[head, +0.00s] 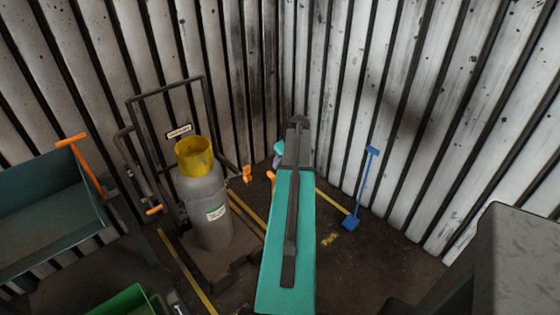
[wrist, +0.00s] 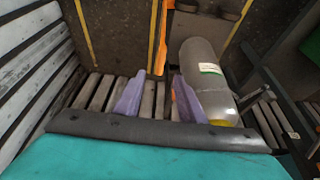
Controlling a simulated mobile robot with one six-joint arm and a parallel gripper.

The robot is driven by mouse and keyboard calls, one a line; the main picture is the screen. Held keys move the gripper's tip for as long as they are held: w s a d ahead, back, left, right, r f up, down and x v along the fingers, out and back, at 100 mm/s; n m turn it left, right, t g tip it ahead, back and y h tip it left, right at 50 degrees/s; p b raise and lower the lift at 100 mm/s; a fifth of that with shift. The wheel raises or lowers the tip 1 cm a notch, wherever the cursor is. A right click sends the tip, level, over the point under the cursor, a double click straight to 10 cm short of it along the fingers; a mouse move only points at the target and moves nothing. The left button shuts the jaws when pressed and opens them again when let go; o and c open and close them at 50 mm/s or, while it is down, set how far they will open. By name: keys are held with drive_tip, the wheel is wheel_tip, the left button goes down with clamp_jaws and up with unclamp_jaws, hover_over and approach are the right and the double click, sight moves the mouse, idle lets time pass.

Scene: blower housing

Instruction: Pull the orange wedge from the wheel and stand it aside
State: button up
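In the wrist view my gripper (wrist: 158,98) has its two purple fingers well apart, with nothing held between them. In the head view my teal arm mostly hides it. I cannot pick out the orange wedge for certain. An orange strip (wrist: 162,38) stands beyond the fingers in the wrist view, and a small orange patch (wrist: 174,95) shows beside the right finger. In the head view an orange piece (head: 247,174) is right of the cylinder, and another orange bit (head: 270,178) is partly behind my arm. The wheel is not clearly visible.
A grey gas cylinder (head: 208,205) with a yellow cap stands on a dark hand trolley (head: 137,99). A blue shovel (head: 362,190) leans at the right wall. A teal bin (head: 45,205), a green crate (head: 125,300) and a grey box (head: 525,265) flank the floor.

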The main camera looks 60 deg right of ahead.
sight(274, 175)
drive_tip(key=shift+w+f, duration=0.15)
drive_tip(key=shift+p+x, duration=1.65)
drive_tip(key=shift+x, duration=5.1)
clamp_jaws()
drive_tip(key=shift+d, duration=0.1)
drive_tip(key=shift+s+d+r+b, duration=0.15)
drive_tip(key=shift+s+d+b, duration=0.15)
drive_tip(key=shift+d, duration=0.65)
drive_tip(key=shift+s+d+r+b, duration=0.15)
drive_tip(key=shift+s+d, duration=0.2)
drive_tip(key=shift+d, duration=0.75)
drive_tip(key=shift+r, duration=0.2)
